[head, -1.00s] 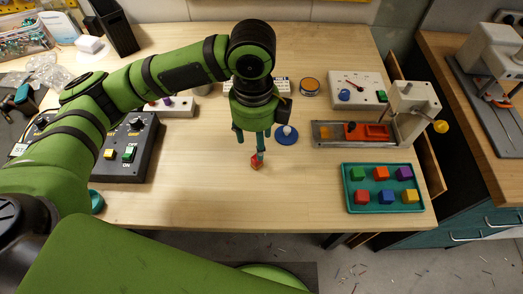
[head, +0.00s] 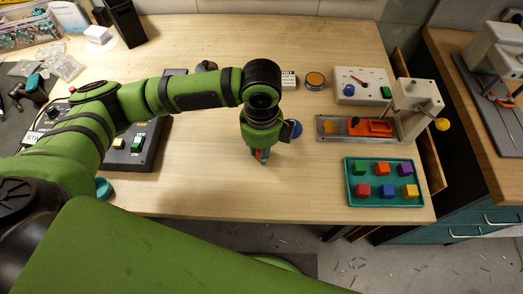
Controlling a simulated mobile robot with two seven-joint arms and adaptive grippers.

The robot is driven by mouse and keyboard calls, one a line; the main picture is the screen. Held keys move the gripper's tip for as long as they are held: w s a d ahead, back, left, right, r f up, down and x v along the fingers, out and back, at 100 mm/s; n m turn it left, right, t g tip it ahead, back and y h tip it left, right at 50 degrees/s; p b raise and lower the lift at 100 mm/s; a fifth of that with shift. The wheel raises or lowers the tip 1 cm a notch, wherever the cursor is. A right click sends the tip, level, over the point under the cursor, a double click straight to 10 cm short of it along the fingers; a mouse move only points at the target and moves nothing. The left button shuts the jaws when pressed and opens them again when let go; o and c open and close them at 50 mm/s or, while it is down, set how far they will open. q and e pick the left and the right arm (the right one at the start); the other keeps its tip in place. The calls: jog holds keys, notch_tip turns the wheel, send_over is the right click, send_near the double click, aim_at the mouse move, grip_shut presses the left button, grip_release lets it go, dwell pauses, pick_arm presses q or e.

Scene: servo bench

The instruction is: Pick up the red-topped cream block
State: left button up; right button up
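My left gripper (head: 260,156) points down over the middle of the bench, with its teal fingertips close to the wooden top. A small patch of red (head: 264,156) shows at the fingertips. It fits the small red block seen there earlier, but most of it is hidden by the fingers. A cream part cannot be made out. I cannot tell whether the fingers are closed on it or only around it. My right gripper is not in view.
A teal tray (head: 350,198) with several coloured blocks lies at the right. Behind it are a grey fixture with a red slider (head: 370,128) and a meter box (head: 351,95). The front middle of the bench (head: 240,195) is clear.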

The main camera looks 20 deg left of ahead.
pick_arm(q)
jog(key=shift+c, duration=0.2)
jog(key=shift+r, duration=0.55)
notch_tip(320, 180, up, 2)
jog(key=shift+w+r+b, duration=0.1)
jog(key=shift+r+b, duration=0.15)
jog(key=shift+b, duration=0.15)
jog(key=s+d+r+b, duration=0.1)
jog(key=s+d+r, duration=0.2)
jog(key=d+r, duration=0.4)
jog(key=d, duration=0.4)
jog(key=shift+d+r, duration=0.2)
jog(key=shift+r, duration=0.05)
jog(key=shift+s, duration=0.1)
grip_shut()
